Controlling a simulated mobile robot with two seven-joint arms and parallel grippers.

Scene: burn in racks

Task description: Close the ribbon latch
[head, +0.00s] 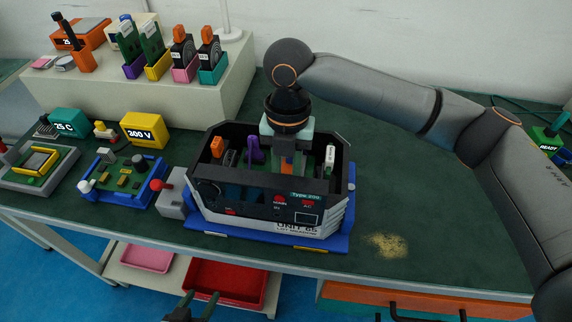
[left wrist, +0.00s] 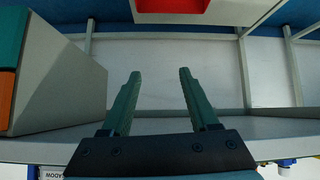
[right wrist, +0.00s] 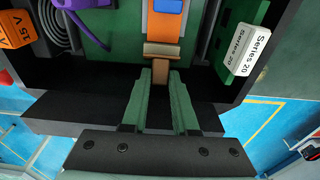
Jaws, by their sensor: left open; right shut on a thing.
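The ribbon latch (right wrist: 158,50) is a small brown tab at the near end of an orange ribbon strip (right wrist: 165,27) with a blue patch, inside the open unit. My right gripper (right wrist: 159,76) reaches down into the unit with its green fingers closed on the brown tab, which shows between the fingertips. In the head view, the right gripper's wrist hides most of the latch; a bit of orange (head: 287,167) shows below it. My left gripper (left wrist: 157,73) is open and empty. Its fingertips show at the bottom of the head view (head: 203,297), in front of the bench.
The black-walled unit (head: 240,210) stands on a blue base on the green bench. A purple part (right wrist: 90,17), an orange 15 V block (right wrist: 17,29) and a white Series 20 module (right wrist: 246,50) flank the ribbon. A red-knobbed grey block (head: 171,200) stands left of the unit.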

